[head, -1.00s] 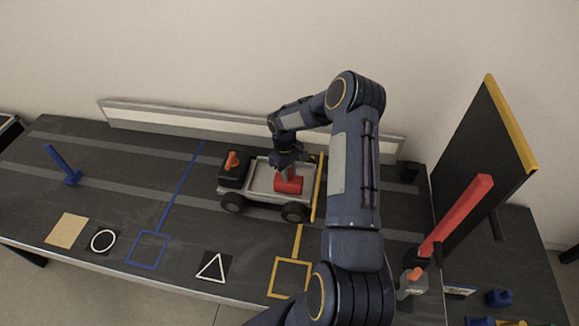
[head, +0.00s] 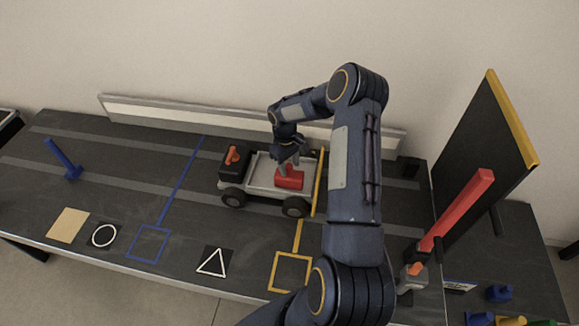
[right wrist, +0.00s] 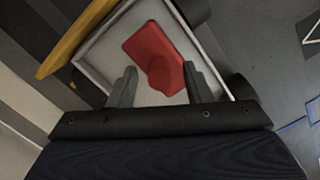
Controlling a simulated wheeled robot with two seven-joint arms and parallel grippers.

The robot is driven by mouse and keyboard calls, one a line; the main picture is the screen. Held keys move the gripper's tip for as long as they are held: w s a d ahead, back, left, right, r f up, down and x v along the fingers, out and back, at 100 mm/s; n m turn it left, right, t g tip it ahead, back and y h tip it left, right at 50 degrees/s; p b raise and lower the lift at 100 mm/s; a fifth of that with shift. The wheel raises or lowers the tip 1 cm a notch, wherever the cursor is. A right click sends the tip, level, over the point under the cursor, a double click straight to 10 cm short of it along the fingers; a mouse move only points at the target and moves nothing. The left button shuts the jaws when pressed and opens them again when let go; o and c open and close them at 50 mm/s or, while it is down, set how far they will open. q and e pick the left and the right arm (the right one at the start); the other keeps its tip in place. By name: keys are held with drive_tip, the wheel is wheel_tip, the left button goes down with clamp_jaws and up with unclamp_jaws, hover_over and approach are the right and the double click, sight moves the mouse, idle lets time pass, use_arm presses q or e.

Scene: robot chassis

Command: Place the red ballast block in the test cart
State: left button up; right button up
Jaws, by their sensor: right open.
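The red ballast block (head: 289,179) lies in the bed of the test cart (head: 263,189), toward the cart's right end. In the right wrist view the block (right wrist: 150,50), with a raised knob on top, rests on the pale floor of the cart bed (right wrist: 103,52), inside its rim. My right gripper (head: 288,165) is just above the block. Its two grey fingers, also in the right wrist view (right wrist: 159,82), are spread apart with the knob between and a little beyond their tips. Whether they touch it cannot be told. My left gripper is not in view.
The cart stands on the dark track table, beside a yellow bar (head: 319,182). A low white rail (head: 180,115) runs along the back. A blue post (head: 62,158) stands at left. A red bar (head: 457,210) and a tall dark panel (head: 480,150) stand at right. The left table half is mostly clear.

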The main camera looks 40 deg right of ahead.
drive_tip(key=s+a+r+t+b, duration=0.1)
drive_tip(key=s+a+r, duration=0.15)
drive_tip(key=r, duration=0.85)
drive_tip(key=s+a+r+t+b, duration=0.1)
drive_tip(key=a+r, duration=0.3)
drive_tip(key=r, duration=0.6)
drive_tip(key=s+a+r+m+t+y, duration=0.1)
drive_tip(key=s+a+r+t+y, duration=0.1)
drive_tip(key=s+a, duration=0.6)
drive_tip(key=s+a+r+m+t+y, duration=0.1)
drive_tip(key=s+a+r+t+y, duration=0.1)
drive_tip(key=s+a, duration=0.6)
drive_tip(key=s+t, duration=0.1)
drive_tip(key=s, duration=0.4)
drive_tip(key=shift+s+a+r+m, duration=0.25)
drive_tip(key=shift+a+r+m, duration=0.05)
drive_tip(key=shift+a+m, duration=0.1)
drive_tip(key=shift+c, duration=0.5)
